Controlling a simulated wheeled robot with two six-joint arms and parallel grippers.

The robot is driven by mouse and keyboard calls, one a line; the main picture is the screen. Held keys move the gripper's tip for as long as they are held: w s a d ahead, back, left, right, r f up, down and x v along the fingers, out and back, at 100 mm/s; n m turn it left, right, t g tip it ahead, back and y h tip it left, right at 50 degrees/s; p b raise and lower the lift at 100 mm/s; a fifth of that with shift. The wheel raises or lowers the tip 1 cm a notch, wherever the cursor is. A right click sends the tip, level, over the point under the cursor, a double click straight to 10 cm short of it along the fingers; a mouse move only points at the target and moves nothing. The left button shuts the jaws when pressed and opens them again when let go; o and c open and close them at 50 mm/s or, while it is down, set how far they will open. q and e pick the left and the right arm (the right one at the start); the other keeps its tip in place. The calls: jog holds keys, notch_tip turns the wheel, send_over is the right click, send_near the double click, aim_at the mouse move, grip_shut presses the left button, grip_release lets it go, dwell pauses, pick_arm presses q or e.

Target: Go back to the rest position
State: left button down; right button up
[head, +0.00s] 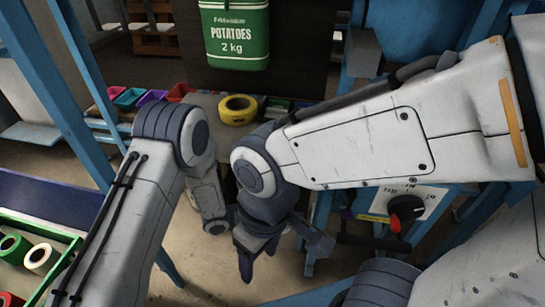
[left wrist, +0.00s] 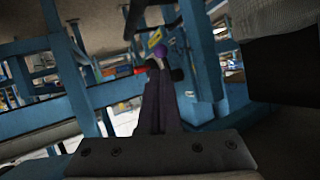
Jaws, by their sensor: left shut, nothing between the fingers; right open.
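My left gripper (head: 320,244) is partly hidden in the head view, behind my right wrist, and sticks out to the right below the bench. It is shut and empty. In the left wrist view its fingers (left wrist: 160,100) are together, with blue frame bars beyond them. My right gripper (head: 256,262) hangs below its wrist in the middle of the head view, dark, pointing down. It is open with nothing seen in it. My two arms cross closely in the picture; whether they touch I cannot tell.
A green potato sack (head: 235,35) hangs at the back. A yellow tape roll (head: 238,110) and small coloured bins (head: 128,97) are on the bench behind my arms. A control box (head: 408,203) with a black-and-red knob is at right. Blue posts (head: 45,75) stand at left.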

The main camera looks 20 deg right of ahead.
pick_arm(q)
jog(key=w+a+r+n+t+y, duration=0.4)
jog(key=a+r+n+t+y, duration=0.15)
jog(key=a+r+y, duration=0.5)
jog(key=s+a+r+n+g+y, duration=0.1)
jog(key=s+a+r+n+g, duration=0.35)
jog(key=s, duration=0.65)
jog(key=s+a+r+n+g+y, duration=0.1)
jog(key=s+a+r+n, duration=0.3)
jog(key=s+a, duration=0.55)
notch_tip(320, 180, up, 18)
jog(key=s+d+m+p, duration=0.1)
jog(key=p, duration=1.6)
jog(key=shift+s+d+r, duration=0.2)
jog(key=shift+s+r, duration=0.05)
jog(key=shift+s, duration=0.1)
